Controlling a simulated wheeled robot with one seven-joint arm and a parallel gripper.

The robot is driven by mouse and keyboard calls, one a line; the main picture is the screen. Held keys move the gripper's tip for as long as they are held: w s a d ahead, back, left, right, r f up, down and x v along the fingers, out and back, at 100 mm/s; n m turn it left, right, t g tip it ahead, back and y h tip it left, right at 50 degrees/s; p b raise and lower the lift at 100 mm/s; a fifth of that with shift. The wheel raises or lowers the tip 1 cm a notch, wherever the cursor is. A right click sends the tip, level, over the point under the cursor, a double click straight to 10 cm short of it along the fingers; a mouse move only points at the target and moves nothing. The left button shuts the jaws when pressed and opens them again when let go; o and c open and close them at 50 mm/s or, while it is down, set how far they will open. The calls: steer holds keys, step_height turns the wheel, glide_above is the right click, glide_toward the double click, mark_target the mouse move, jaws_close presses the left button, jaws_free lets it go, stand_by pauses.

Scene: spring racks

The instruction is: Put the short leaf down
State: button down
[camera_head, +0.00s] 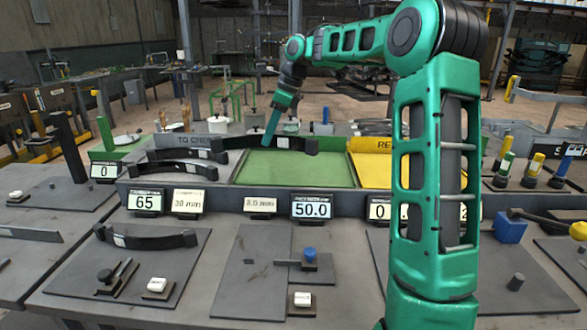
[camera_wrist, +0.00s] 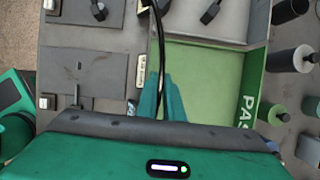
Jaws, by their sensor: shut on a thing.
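My gripper (camera_head: 268,138) is shut on a dark, curved steel leaf (camera_head: 298,144) with a pale mark near its right end. The leaf is held level, crosswise over the back of the green-floored tray (camera_head: 295,172). I cannot tell if it touches the tray. In the wrist view my gripper (camera_wrist: 163,88) pinches the leaf, seen edge-on as a thin dark strip (camera_wrist: 158,45) running up out of the frame. The green tray, with a "PASS" label on its side, is to the right of it there (camera_wrist: 200,75). The tray floor in view is bare.
Left of the green tray, the check compartment holds dark curved leaves (camera_head: 180,168). A yellow-floored tray (camera_head: 370,170) adjoins on the right, partly behind my arm. Another leaf (camera_head: 148,241) lies on the front-left plate. Displays (camera_head: 312,206) stand along the front; one reads 50.0.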

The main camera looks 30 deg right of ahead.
steer(key=d+f, duration=0.2)
steer(key=d, duration=0.1)
steer(key=w+d+f, duration=0.1)
steer(key=d+f, duration=0.1)
steer(key=d, duration=0.2)
steer(key=d+f, duration=0.3)
steer(key=d, duration=0.1)
steer(key=shift+w+d, duration=0.25)
steer(key=shift+w, duration=0.15)
steer(key=shift+f, duration=1.95)
steer(key=c, duration=1.9)
jaws_free()
steer(key=shift+f, duration=0.1)
